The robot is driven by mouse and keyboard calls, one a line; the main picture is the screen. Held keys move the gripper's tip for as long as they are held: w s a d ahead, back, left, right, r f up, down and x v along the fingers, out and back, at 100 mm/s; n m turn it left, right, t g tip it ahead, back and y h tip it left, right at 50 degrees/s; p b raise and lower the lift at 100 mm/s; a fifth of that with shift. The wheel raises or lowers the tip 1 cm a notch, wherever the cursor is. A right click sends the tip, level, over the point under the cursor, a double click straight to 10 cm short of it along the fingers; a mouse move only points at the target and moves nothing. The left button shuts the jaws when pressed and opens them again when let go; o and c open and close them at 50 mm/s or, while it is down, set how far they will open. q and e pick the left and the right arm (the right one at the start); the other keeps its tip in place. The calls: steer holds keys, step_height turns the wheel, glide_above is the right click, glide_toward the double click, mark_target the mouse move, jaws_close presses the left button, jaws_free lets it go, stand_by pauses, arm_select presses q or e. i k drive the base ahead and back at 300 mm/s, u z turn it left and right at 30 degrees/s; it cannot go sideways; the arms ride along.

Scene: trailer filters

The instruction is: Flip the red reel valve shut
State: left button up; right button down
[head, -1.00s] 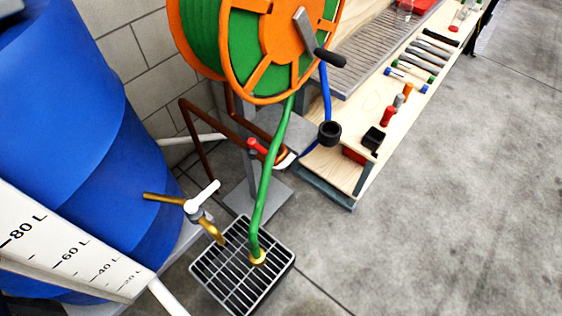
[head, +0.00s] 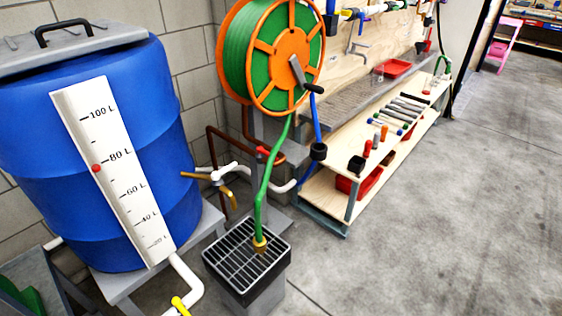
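The red reel valve (head: 263,151) is a small red handle on the copper pipe below the hose reel, just left of the green hose. It is too small to tell whether it stands open or shut. The orange and green hose reel (head: 272,58) stands above it, with a dark crank handle at its right. The green hose (head: 268,180) hangs from the reel and ends in a brass nozzle (head: 260,244) over a black floor grate (head: 235,262). Neither of my grippers is in view.
A blue barrel (head: 60,165) with a white litre scale (head: 112,160) stands at left. A brass tap with white handle (head: 217,173) sits between barrel and reel. A wooden workbench (head: 335,205) with tools runs back right. The concrete floor (head: 430,220) at right is clear.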

mark_target(259, 149)
steer(key=z, duration=0.7)
steer(key=i, duration=1.5)
steer(key=u, duration=0.8)
